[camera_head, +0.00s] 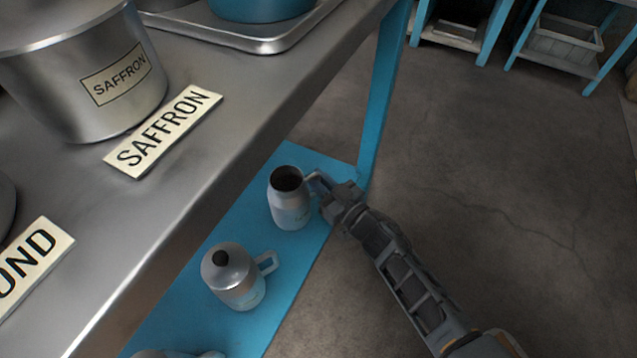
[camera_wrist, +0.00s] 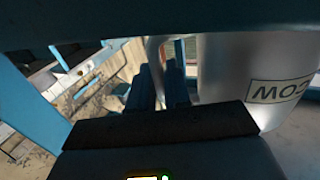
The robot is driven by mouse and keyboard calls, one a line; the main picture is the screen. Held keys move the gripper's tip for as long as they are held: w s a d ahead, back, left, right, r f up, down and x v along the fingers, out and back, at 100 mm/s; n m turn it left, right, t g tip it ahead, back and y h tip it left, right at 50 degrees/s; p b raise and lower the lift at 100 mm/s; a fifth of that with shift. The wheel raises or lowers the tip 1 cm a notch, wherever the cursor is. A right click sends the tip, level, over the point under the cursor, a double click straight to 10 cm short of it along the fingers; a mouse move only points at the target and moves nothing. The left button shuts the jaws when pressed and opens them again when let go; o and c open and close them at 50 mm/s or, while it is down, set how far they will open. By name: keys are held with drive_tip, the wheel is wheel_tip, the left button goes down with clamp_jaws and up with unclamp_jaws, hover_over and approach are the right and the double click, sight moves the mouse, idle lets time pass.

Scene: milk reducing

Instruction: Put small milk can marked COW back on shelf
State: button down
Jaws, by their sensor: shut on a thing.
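The small milk can (camera_head: 290,205) is grey metal with a dark open top. It looks upright over the far end of the blue lower shelf (camera_head: 185,290); I cannot tell whether its base touches the shelf. In the wrist view the can (camera_wrist: 225,70) fills the right side, with its COW label (camera_wrist: 283,90) upside down. My gripper (camera_head: 326,192) comes from the right and is shut on the can's handle. In the wrist view my gripper's dark fingers (camera_wrist: 160,85) are at the handle, left of the can's body.
A second, lidded can (camera_head: 235,278) stands nearer on the blue shelf. The metal table (camera_head: 215,150) overhangs the shelf on the left, with a SAFFRON pot (camera_head: 80,75) on it. A blue table leg (camera_head: 385,90) rises just behind the held can. The floor (camera_head: 500,200) at right is clear.

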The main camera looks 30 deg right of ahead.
drive_tip(key=c, duration=1.5)
unclamp_jaws()
drive_tip(key=shift+f, duration=0.1)
drive_tip(key=shift+c, duration=0.2)
drive_tip(key=o, duration=0.5)
drive_tip(key=shift+c, duration=0.2)
drive_tip(key=shift+r, duration=0.3)
drive_tip(key=p+v, duration=0.3)
drive_tip(key=v, duration=0.9)
drive_tip(key=shift+p, duration=0.3)
